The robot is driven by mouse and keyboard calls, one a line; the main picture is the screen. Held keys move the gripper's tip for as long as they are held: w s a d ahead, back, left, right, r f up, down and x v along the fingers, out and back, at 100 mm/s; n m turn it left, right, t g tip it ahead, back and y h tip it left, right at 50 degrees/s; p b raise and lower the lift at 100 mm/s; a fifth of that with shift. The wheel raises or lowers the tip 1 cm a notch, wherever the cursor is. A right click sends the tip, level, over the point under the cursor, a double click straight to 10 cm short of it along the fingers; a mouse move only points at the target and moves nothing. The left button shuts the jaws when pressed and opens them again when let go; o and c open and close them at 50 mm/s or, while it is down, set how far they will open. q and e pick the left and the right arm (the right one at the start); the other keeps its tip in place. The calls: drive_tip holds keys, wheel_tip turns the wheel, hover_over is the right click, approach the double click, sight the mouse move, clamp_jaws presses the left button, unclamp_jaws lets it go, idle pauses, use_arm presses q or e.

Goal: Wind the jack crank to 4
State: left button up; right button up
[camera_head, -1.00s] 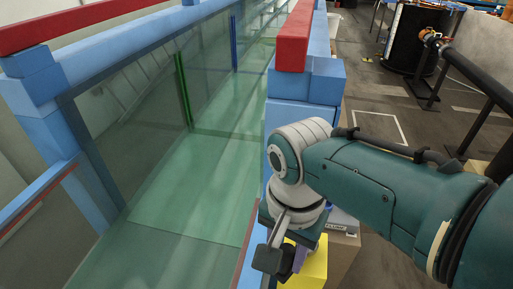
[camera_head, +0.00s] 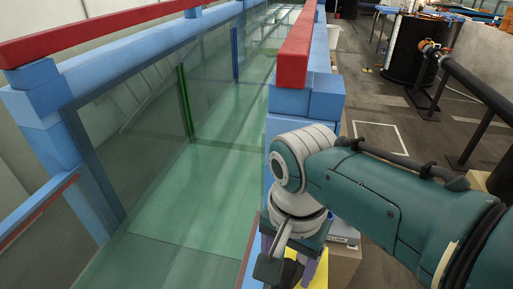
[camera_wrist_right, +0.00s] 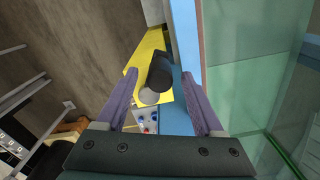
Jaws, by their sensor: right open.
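In the right wrist view, a black cylindrical handle (camera_wrist_right: 161,73) with a round grey end (camera_wrist_right: 149,97) lies in front of a yellow part (camera_wrist_right: 145,62); it looks like the jack crank. The crank's dial or number is not readable. My right gripper (camera_wrist_right: 161,82) is open, its two purple fingers on either side of the handle, with gaps visible; I cannot tell how deep the handle sits between them. In the head view, my right gripper (camera_head: 298,270) points down beside the flume, and the yellow part (camera_head: 319,272) shows behind it; the handle is hidden. My left gripper is out of view.
The glass flume (camera_head: 190,190) with blue posts and red top rails (camera_head: 295,50) runs along the left of my right arm. A small panel with blue and red dots (camera_wrist_right: 148,120) sits below the handle. Open floor (camera_head: 385,130) lies to the right, with a black drum (camera_head: 412,50) farther back.

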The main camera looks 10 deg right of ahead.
wheel_tip(320, 180, up, 7)
drive_tip(key=shift+r+p, duration=0.2)
drive_tip(key=shift+p, duration=0.6)
drive_tip(key=shift+r, duration=0.5)
drive_tip(key=s+d+r+n+t+p, duration=0.1)
drive_tip(key=s+d+r+n+p, duration=0.3)
drive_tip(key=s+r, duration=0.4)
drive_tip(key=s+d+r+n+t+p, duration=0.2)
drive_tip(key=s+d+r+n+p, duration=0.3)
drive_tip(key=s+r+n+p, duration=0.1)
wheel_tip(320, 180, up, 3)
drive_tip(key=s+p, duration=0.1)
drive_tip(key=s, duration=0.2)
drive_tip(key=shift+d+t+p, duration=0.15)
drive_tip(key=shift+t+p, duration=0.15)
drive_tip(key=shift+f, duration=0.15)
